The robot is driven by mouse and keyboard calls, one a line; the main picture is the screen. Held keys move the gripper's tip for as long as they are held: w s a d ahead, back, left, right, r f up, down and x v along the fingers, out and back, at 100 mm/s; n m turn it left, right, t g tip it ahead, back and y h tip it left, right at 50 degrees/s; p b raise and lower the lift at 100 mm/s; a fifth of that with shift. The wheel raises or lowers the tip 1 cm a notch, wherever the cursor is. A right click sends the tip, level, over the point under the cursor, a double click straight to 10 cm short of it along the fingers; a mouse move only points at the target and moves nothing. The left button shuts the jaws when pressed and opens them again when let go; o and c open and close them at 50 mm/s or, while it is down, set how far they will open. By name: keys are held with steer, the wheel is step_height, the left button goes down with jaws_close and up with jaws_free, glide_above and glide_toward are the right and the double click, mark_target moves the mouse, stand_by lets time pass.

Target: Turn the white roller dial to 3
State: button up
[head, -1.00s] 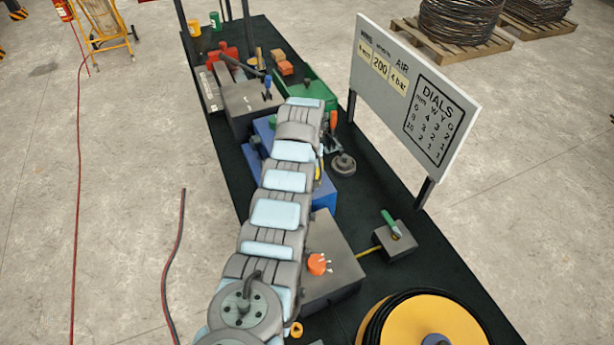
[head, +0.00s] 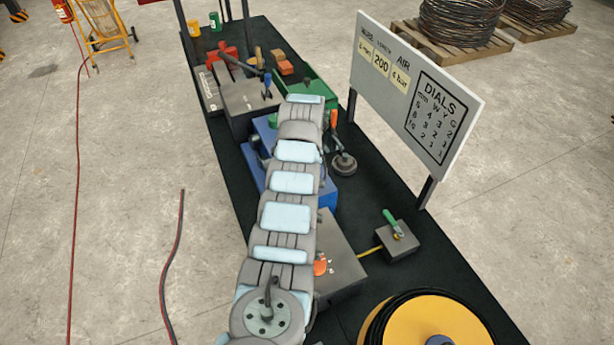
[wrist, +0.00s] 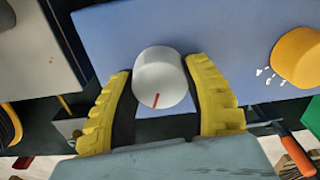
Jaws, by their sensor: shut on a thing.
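The white roller dial (wrist: 158,75) is a round knob on a blue box (wrist: 225,35) in the wrist view. Its red pointer line points down and slightly left in that picture. My gripper (wrist: 163,72) has its two yellow fingers closed on the dial, one at each side. No scale marks show around the white dial; my fingers and wrist cover part of its surroundings. In the head view my arm hides the dial and gripper, and parts of the blue box (head: 328,192) show beside it. The sign (head: 415,90) carries a DIALS table with columns W, Y and G.
A yellow dial (wrist: 297,57) with white marks sits right of the white one. A grey box with an orange knob (head: 320,267), a small box with a green lever (head: 398,240) and a yellow wire spool (head: 430,325) stand on the dark bench (head: 235,170).

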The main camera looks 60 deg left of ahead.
steer(key=shift+m, duration=0.6)
steer(key=o, duration=1.2)
step_height(320, 180, up, 10)
steer(key=shift+w+f, duration=0.1)
steer(key=shift+w, duration=0.05)
steer(key=shift+r, duration=1.1)
